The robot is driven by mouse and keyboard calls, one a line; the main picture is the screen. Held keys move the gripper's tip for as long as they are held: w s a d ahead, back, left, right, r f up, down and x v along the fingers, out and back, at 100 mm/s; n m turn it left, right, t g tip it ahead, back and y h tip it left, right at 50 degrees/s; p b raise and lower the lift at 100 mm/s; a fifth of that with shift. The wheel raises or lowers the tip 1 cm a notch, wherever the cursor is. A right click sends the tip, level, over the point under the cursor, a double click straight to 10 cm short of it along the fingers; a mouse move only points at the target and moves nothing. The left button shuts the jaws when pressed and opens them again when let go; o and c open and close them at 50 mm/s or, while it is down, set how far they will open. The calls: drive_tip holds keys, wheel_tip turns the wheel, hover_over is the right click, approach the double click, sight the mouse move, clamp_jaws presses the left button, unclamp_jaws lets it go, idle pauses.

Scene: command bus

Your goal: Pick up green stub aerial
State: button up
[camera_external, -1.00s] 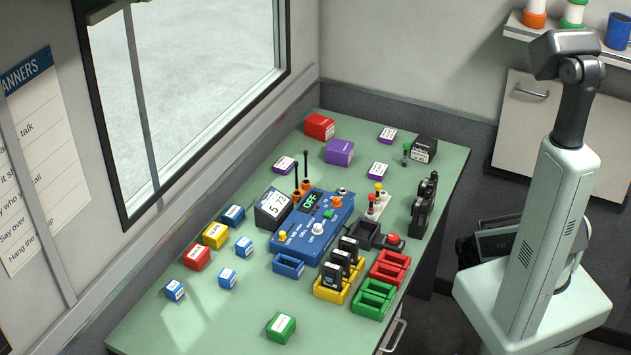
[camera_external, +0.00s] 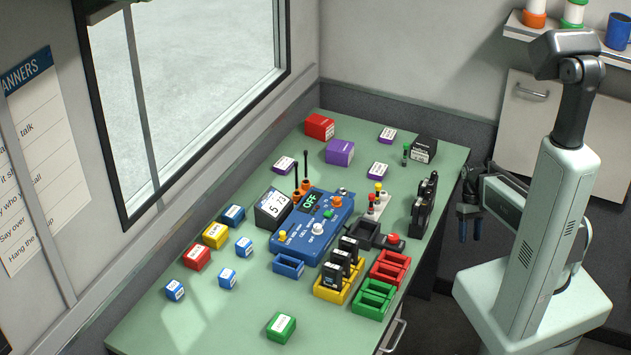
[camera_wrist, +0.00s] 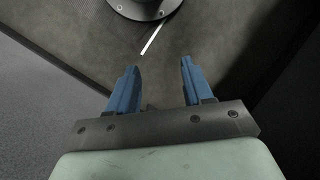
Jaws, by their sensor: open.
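The green stub aerial (camera_external: 405,155) looks like a short upright piece with green and dark parts, small in the external view. It stands near the back right of the green table, just left of a black box (camera_external: 424,150). My gripper (camera_external: 469,238) hangs beyond the table's right edge, well apart from the aerial, with its blue fingers pointing down. In the wrist view my gripper (camera_wrist: 160,66) has its two blue fingers spread with nothing between them. The aerial is not in the wrist view.
A black rack (camera_external: 423,205) stands near the right edge. A purple-labelled box (camera_external: 378,168) lies left of the aerial. Red (camera_external: 389,268) and green (camera_external: 375,298) trays sit at the front right.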

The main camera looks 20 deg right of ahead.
sight(407, 144)
drive_tip(key=w+d+r+n+t, duration=0.1)
drive_tip(key=w+r, duration=0.2)
drive_tip(key=r, duration=0.5)
drive_tip(key=w+d+r+t, duration=0.1)
drive_tip(key=w+r, duration=0.2)
drive_tip(key=r, duration=0.4)
drive_tip(key=w+a+r+n, duration=0.2)
drive_tip(key=w+r, duration=0.1)
drive_tip(key=w+a+r+n+t, duration=0.1)
drive_tip(key=w+a+r+n, duration=0.1)
drive_tip(key=w+a+r, duration=0.1)
drive_tip(key=w+a+r+n, duration=0.2)
drive_tip(key=w+r+n, duration=0.1)
drive_tip(key=r, duration=0.1)
drive_tip(key=shift+a+t+y, duration=0.2)
drive_tip(key=shift+t+y, duration=0.1)
drive_tip(key=shift+y, duration=0.1)
drive_tip(key=w+a+r+n+t, duration=0.2)
drive_tip(key=w+a+r+n, duration=0.5)
drive_tip(key=r+n, duration=0.15)
drive_tip(key=shift+h, duration=0.3)
drive_tip(key=shift+w+a+f, duration=0.1)
drive_tip(key=shift+a+f, duration=0.4)
drive_tip(key=shift+f, duration=1.6)
drive_tip(key=shift+a+f, duration=0.5)
drive_tip(key=shift+f, duration=1.65)
drive_tip(key=shift+w+a+f, duration=0.1)
drive_tip(key=shift+a+f, duration=0.4)
drive_tip(key=shift+f, duration=1.6)
drive_tip(key=shift+c, duration=0.3)
